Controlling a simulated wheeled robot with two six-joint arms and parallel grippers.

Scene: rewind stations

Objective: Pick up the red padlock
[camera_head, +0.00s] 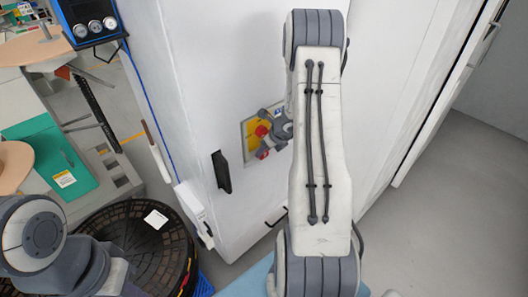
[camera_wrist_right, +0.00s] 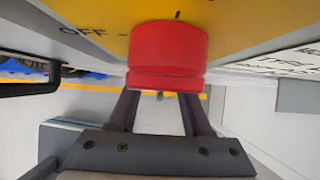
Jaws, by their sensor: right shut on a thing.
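A red round knob (camera_wrist_right: 168,48) sits on a yellow plate (camera_wrist_right: 240,22) marked "OFF" in the right wrist view. My right gripper (camera_wrist_right: 160,100) has its two fingers at the lower side of this knob and is shut on it. In the head view the red knob (camera_head: 262,131) shows between the grey fingers of my right gripper (camera_head: 264,133), on the cabinet's face. A second, smaller red patch lies just below it; I cannot tell what it is. I see nothing clearly shaped like a padlock. My left arm shows at lower left, its fingers out of view.
The white cabinet (camera_head: 190,75) fills the middle, with a black handle (camera_head: 221,172). A dark round basket (camera_head: 150,235) with a white card stands at lower left. A green-fronted workstation (camera_head: 55,160) is at far left. Open grey floor (camera_head: 470,190) lies at right.

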